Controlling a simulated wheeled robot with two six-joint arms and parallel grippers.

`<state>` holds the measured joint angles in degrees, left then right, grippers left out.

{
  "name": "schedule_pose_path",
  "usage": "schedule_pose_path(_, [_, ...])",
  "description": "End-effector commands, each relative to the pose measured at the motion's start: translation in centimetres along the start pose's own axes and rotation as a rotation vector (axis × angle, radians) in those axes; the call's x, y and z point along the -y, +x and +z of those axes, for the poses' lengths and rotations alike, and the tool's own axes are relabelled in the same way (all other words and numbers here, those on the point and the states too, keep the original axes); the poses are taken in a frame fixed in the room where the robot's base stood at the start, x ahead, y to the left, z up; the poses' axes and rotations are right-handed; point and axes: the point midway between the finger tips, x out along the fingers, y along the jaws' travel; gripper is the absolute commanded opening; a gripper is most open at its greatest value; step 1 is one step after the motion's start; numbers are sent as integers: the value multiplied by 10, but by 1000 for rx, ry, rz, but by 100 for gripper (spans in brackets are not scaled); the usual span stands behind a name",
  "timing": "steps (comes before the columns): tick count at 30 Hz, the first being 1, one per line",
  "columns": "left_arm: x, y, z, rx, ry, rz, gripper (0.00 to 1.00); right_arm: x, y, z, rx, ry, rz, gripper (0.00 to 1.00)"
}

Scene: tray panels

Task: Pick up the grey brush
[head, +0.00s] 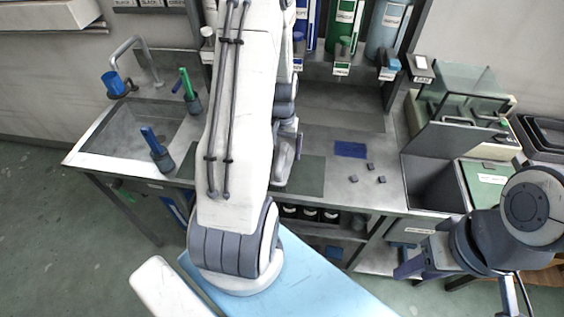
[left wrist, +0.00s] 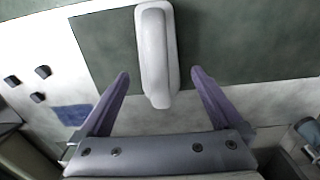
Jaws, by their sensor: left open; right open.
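The grey brush (left wrist: 153,60), a pale elongated piece with a raised grey grip, lies on a dark green mat (left wrist: 235,40) in the left wrist view. My left gripper (left wrist: 160,74) is open, with its purple fingers on either side of the brush's near end. Gaps show between the brush and both fingers, so it is not gripped. My right gripper (head: 412,266) is open and empty at the lower right, before the bench's front edge.
A blue cloth (head: 350,149) and small dark cubes (head: 370,166) lie on the bench right of the mat. A glass-topped case (head: 465,90) stands at right.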

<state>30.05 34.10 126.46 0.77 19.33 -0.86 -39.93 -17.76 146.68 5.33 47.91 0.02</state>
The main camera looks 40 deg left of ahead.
Motion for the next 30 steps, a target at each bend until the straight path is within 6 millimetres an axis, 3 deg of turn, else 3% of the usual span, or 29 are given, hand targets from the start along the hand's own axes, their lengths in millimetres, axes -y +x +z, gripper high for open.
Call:
schedule_pose_path(9, [-1, 40, 6, 4, 0, 0, 100, 1, -13, -1, 0, 1, 0, 45])
schedule_pose_path(18, [-1, 45, 5, 2, 1, 0, 100, 1, -13, -1, 0, 1, 0, 45])
schedule_pose_path(25, [-1, 45, 6, 2, 1, 0, 12, 1, -13, -1, 0, 1, 0, 45])
schedule_pose_path(30, [-1, 44, 5, 2, 1, 0, 10, 1, -13, -1, 0, 1, 0, 45])
